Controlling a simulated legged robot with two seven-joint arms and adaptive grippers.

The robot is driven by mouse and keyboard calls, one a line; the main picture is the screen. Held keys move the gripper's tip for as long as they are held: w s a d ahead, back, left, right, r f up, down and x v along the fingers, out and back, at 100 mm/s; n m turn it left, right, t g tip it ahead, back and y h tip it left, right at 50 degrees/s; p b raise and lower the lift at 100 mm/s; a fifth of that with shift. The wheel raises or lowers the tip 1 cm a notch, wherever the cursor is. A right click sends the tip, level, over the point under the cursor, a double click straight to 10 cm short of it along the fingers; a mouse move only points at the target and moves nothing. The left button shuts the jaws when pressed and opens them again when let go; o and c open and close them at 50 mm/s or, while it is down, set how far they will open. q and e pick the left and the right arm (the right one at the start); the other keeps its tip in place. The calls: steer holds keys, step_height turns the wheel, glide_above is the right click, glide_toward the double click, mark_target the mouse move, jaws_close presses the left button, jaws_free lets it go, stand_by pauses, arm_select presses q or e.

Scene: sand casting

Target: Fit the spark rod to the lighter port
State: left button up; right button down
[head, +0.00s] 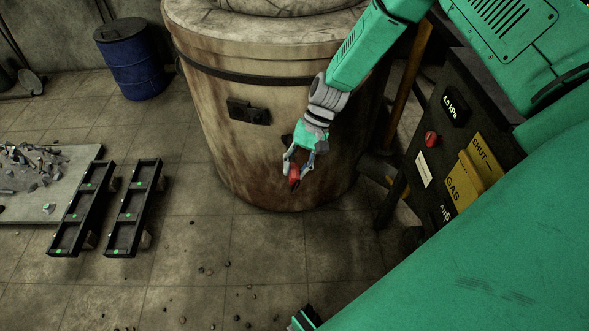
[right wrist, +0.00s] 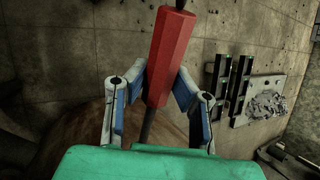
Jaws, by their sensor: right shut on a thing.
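My right gripper (head: 297,165) is in front of the large round furnace (head: 225,120), low on its stained side. It is shut on the spark rod (head: 294,177), whose red handle points down in the head view. In the right wrist view the blue-padded fingers (right wrist: 158,95) flank the red six-sided handle (right wrist: 168,55), and a thin dark shaft (right wrist: 148,125) runs from it towards the palm. A dark fitting shows partly behind my right wrist; I cannot tell whether it is the lighter port.
A dark control panel (head: 455,110) with a red knob and a yellow gas part (head: 470,175) stands at the right. Two black racks (head: 135,210) and a rubble-covered slab (head: 40,210) lie at the left. A blue barrel (head: 135,65) stands behind. The front floor is mostly clear.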

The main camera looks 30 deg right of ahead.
mark_target(294, 164)
steer(key=shift+w+d+f+b, duration=0.35)
steer(key=shift+w+d, duration=0.05)
steer(key=shift+w, duration=0.2)
steer(key=shift+w+d+f+b, duration=0.3)
steer(key=shift+w+d+b, duration=0.05)
steer(key=shift+w, duration=0.2)
stand_by(2.8)
